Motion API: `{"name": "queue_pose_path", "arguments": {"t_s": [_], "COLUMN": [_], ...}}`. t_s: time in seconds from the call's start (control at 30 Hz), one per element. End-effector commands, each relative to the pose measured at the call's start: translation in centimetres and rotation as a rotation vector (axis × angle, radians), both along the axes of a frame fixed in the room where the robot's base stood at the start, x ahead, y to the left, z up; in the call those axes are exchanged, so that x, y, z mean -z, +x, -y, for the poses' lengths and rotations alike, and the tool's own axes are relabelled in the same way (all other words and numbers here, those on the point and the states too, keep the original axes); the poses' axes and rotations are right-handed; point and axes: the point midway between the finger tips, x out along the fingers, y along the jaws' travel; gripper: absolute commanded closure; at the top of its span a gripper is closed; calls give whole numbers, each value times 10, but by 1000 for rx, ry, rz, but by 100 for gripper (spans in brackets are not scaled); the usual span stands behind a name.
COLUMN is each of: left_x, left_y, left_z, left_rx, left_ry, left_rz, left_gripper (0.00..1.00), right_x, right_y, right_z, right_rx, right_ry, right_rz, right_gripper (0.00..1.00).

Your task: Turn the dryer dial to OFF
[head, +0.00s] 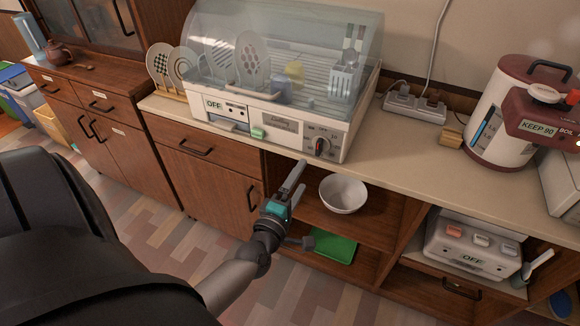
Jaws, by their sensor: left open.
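The dish dryer (275,75) stands on the counter with its clear lid down over plates, cups and utensils. Its round dial (322,144) is on the right end of the front panel, with a red mark on it; its exact setting is too small to read. My right gripper is not in view.
A white bowl (343,194) sits on the open shelf right of my left gripper, with a green tray (331,246) below. A water boiler (505,112) and a power strip (414,105) stand on the counter at right. Counter in front of the boiler is clear.

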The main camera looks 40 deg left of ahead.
Motion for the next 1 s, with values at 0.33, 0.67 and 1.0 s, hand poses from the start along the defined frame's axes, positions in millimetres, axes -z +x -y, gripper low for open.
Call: {"name": "queue_pose_path", "arguments": {"t_s": [0.33,0.67,1.0], "left_x": [0,0,0], "left_y": [-43,-48,-47], "left_z": [10,11,11], "left_rx": [0,0,0], "left_ry": [0,0,0], "left_rz": [0,2,1], "left_gripper": [7,7,7], "right_x": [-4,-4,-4], "right_y": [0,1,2], "right_z": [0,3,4], "right_rx": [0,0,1], "right_ry": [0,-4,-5], "right_rz": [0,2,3], "right_gripper": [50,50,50]}}
